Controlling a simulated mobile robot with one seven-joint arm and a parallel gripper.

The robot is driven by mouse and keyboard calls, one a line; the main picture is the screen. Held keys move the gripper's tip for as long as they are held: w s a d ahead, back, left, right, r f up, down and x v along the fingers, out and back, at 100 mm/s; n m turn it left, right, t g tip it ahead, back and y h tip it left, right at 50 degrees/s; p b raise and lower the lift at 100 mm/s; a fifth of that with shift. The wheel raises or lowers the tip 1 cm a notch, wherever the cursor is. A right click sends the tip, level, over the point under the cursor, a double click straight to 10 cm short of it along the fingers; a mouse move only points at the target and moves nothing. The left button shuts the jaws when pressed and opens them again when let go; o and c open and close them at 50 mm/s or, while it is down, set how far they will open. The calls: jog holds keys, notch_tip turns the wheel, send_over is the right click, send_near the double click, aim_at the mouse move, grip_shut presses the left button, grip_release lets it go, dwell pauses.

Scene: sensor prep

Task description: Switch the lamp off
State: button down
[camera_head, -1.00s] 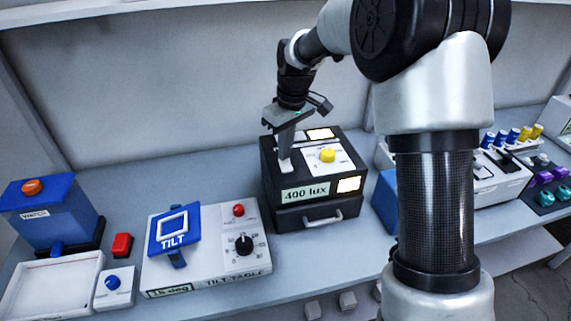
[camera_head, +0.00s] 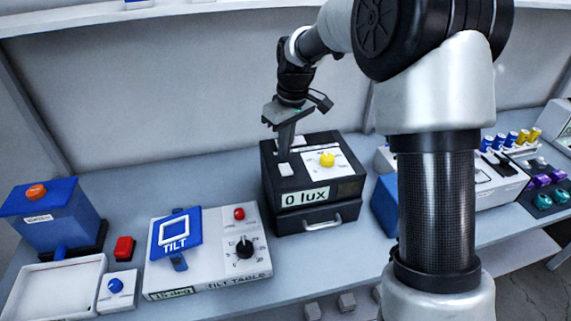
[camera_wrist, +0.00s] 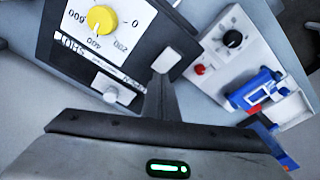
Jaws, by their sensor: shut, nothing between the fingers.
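The lamp box (camera_head: 310,218) is a black unit on the bench with a yellow knob (camera_head: 327,160) on a white dial plate. Its display (camera_head: 305,197) reads 0 lux, and no lit window shows on it. A small white button (camera_head: 286,169) sits on its top at the left. My gripper (camera_head: 284,156) points down at this button, with its fingers shut and empty. In the wrist view the fingertips (camera_wrist: 160,78) are right at the white button (camera_wrist: 167,60); whether they touch it I cannot tell. The yellow knob also shows in the wrist view (camera_wrist: 101,19).
A tilt table (camera_head: 210,275) with a red button and black knob stands left of the lamp box. Further left are a blue box (camera_head: 55,222), a white tray (camera_head: 50,290) and a small blue-knobbed unit (camera_head: 117,287). Other equipment stands on the right behind my arm.

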aim_at(285, 166)
jog(key=shift+r+p, duration=1.25)
jog(key=shift+r, duration=0.75)
jog(key=s+d+r+m+t+h, duration=0.15)
jog(key=s+d+r+m, duration=0.4)
jog(key=s+r, duration=0.8)
jog(key=s+d+f+m+t, duration=0.1)
jog(key=s+d, duration=0.2)
jog(key=s, duration=0.5)
jog(key=s+d+f+m+t, duration=0.1)
jog(key=s+d, duration=0.2)
jog(key=s, duration=0.5)
jog(key=shift+m+t, duration=0.35)
jog(key=c, duration=2.5)
grip_release()
jog(key=shift+s+r, duration=0.1)
